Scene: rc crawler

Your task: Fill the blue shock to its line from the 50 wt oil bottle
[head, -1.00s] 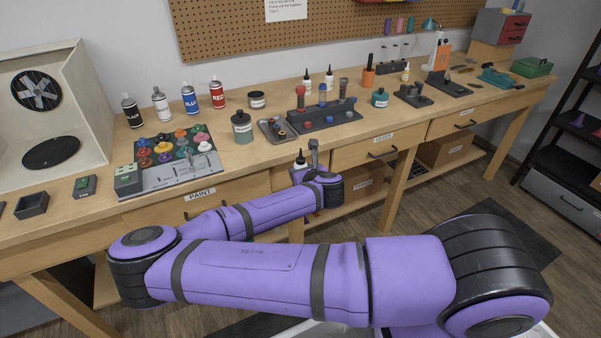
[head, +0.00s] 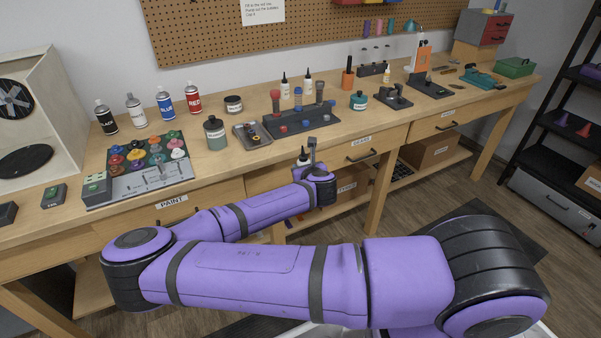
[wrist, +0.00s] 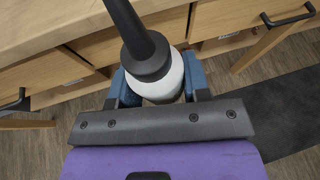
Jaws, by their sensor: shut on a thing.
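My gripper (wrist: 158,92) is shut on a bottle (wrist: 165,85) with a white body and a black cap with a long nozzle. In the head view the bottle's dark tip (head: 303,156) shows in front of the bench edge, beside my wrist. Its label cannot be read. The blue shock (head: 298,97) stands upright in a dark stand (head: 330,125) on the bench, between a red-topped one (head: 275,98) and a grey one (head: 319,91). Its fill line is too small to see. My gripper is in front of and below the stand, apart from it.
Two white bottles with black caps (head: 308,86) stand behind the stand. A parts tray (head: 251,136) and a grey-green jar (head: 215,134) stand left of it; a teal jar (head: 358,101) stands to the right. The bench's front edge and drawers lie close to my gripper.

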